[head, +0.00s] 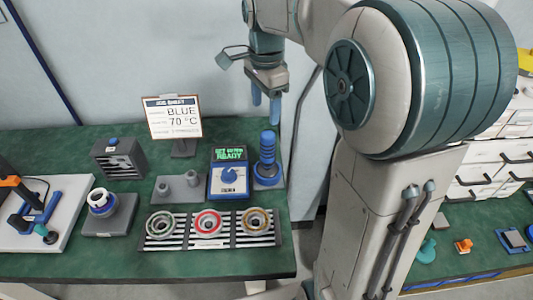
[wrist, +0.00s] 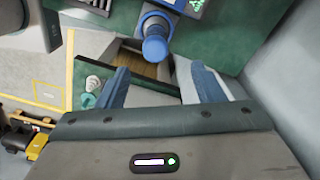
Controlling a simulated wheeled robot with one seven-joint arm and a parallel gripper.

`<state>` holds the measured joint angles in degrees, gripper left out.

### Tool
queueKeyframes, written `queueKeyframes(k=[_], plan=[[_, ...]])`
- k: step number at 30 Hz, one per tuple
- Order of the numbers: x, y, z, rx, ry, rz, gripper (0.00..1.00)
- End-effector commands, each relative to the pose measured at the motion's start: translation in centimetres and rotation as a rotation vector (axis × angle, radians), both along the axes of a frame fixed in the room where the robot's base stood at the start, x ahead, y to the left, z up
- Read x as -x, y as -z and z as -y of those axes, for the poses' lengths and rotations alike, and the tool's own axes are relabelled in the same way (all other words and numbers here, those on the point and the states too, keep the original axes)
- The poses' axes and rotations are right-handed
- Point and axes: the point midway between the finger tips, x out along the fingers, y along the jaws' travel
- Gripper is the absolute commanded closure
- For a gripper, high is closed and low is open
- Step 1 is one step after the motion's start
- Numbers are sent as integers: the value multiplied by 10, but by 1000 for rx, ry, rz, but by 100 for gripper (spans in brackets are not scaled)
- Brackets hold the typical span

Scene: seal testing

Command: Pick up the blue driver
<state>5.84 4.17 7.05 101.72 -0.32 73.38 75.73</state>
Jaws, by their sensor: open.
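The blue driver (head: 268,149) has a ridged handle and stands upright in a blue-and-grey base (head: 267,179) near the right end of the green table. It also shows in the wrist view (wrist: 155,46), top centre, beyond the fingertips. My gripper (head: 266,106) hangs pointing down above the driver, with a gap between its fingertips and the driver's top. In the wrist view my gripper (wrist: 160,78) has its two blue fingers wide apart, with nothing between them.
A blue control box (head: 228,177) with a dial and a green "READY" display stands just left of the driver. Three rings lie on striped plates (head: 183,242) in front. The table edge is close on the driver's right.

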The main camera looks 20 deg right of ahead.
Motion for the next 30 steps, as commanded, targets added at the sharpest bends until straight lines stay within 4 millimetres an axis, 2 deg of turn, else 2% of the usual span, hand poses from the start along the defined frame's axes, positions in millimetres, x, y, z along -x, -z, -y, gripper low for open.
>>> queueKeyframes(k=[3, 9, 17, 25, 30], plan=[[1, 26, 0, 0, 0, -6, 39], [1, 61, 1, 0, 0, -3, 39], [2, 81, 2, 0, -1, -3, 39], [6, 120, 6, 1, -3, -3, 39], [6, 127, 6, 1, -3, 0, 39]])
